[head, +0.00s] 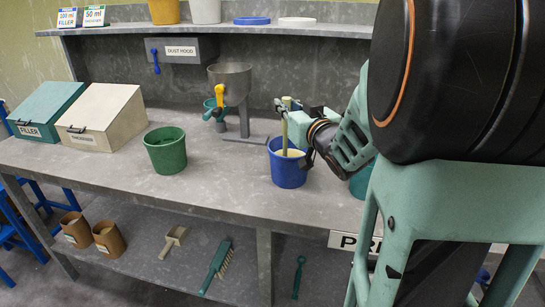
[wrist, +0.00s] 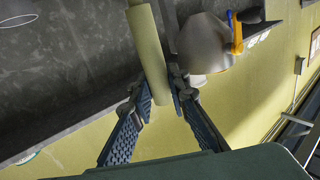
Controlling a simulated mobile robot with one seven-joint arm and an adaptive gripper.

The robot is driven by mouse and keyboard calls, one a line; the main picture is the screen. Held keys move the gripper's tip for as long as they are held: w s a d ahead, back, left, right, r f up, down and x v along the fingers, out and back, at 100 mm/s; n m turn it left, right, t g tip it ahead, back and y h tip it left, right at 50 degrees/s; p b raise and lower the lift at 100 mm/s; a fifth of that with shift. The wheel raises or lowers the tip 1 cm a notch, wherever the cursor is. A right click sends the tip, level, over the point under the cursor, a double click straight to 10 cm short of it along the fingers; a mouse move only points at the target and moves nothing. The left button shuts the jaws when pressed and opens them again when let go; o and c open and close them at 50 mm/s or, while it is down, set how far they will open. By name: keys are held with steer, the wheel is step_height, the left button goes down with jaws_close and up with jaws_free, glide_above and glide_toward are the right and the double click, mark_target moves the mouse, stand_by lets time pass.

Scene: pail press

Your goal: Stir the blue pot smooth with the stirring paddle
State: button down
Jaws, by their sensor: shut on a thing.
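The blue pot (head: 288,175) stands on the grey bench, right of the middle in the head view, with pale cream contents (head: 293,153) showing inside its rim. The stirring paddle (head: 285,132) is a pale yellow-green shaft standing nearly upright in the pot; its lower end is hidden in there. My gripper (head: 291,104) is above the pot, shut on the paddle's upper part. In the wrist view, the paddle's shaft (wrist: 149,45) runs between the two fingers of my gripper (wrist: 160,95). How smooth the contents are is too small to tell.
A green pail (head: 165,152) stands left of the pot, and a grey hopper with a yellow lever (head: 231,82) behind it. The filler bin (head: 45,110) and cream thickener bin (head: 101,112) are at far left. A brush (head: 217,266) lies on the lower shelf. Bench between pails is clear.

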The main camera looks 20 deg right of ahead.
steer(key=w+d, duration=0.2)
steer(key=w, duration=0.1)
steer(key=shift+w, duration=0.1)
steer(key=shift+s+a+b, duration=0.25)
steer(key=shift+s+a, duration=0.3)
steer(key=shift+s, duration=0.3)
steer(key=shift+s+a+b, duration=0.25)
steer(key=shift+s+a, duration=0.25)
steer(key=shift+s, duration=0.3)
steer(key=shift+d, duration=0.1)
